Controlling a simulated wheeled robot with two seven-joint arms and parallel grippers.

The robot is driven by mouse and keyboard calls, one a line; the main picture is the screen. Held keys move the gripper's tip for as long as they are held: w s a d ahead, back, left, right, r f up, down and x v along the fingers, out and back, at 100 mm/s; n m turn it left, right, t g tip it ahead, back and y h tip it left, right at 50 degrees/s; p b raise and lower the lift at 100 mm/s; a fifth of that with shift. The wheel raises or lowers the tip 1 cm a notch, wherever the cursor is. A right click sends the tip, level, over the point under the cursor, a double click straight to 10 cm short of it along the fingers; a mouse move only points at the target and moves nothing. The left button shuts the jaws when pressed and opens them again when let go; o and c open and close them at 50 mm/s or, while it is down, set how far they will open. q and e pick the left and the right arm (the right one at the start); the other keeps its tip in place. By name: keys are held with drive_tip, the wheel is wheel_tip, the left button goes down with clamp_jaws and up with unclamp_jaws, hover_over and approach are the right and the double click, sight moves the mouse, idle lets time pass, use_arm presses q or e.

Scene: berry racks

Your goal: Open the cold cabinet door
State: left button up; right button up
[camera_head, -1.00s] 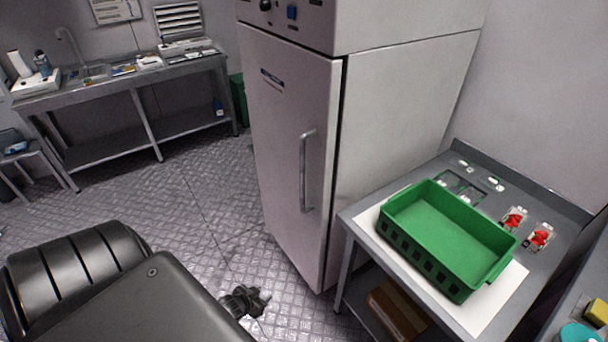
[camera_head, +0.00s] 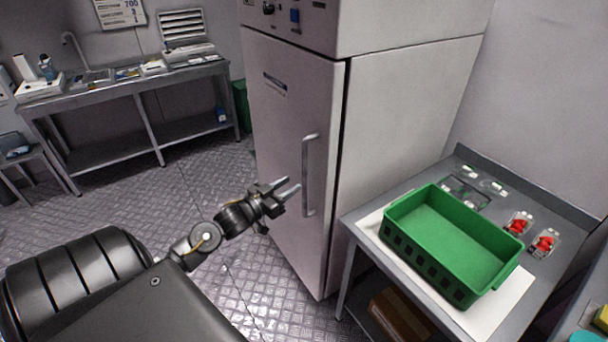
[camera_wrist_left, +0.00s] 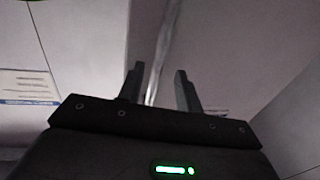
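The cold cabinet (camera_head: 410,110) is tall and pale, and its door (camera_head: 285,160) is shut. A vertical grey bar handle (camera_head: 308,175) runs along the right part of the door. My left gripper (camera_head: 292,188) is open in front of the door, just left of the handle, with its fingers pointing towards it. In the left wrist view the handle (camera_wrist_left: 157,70) shows between the two spread fingertips (camera_wrist_left: 160,82). I cannot tell whether the fingers reach around it. No contact shows. My right gripper is not in view.
A grey table (camera_head: 365,222) right of the cabinet bears a green crate (camera_head: 450,245) and clear boxes with red berries (camera_head: 518,224). A bench with a sink (camera_head: 130,85) stands at the back left. The floor (camera_head: 190,195) before the door is clear.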

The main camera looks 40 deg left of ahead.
sight(303, 177)
use_arm(q)
drive_tip(key=w, duration=0.4)
drive_tip(key=w+p, duration=0.1)
drive_tip(key=w, duration=0.2)
drive_tip(key=shift+w+d, duration=0.1)
drive_tip(key=shift+d, duration=0.25)
drive_tip(key=shift+c, duration=0.4)
clamp_jaws()
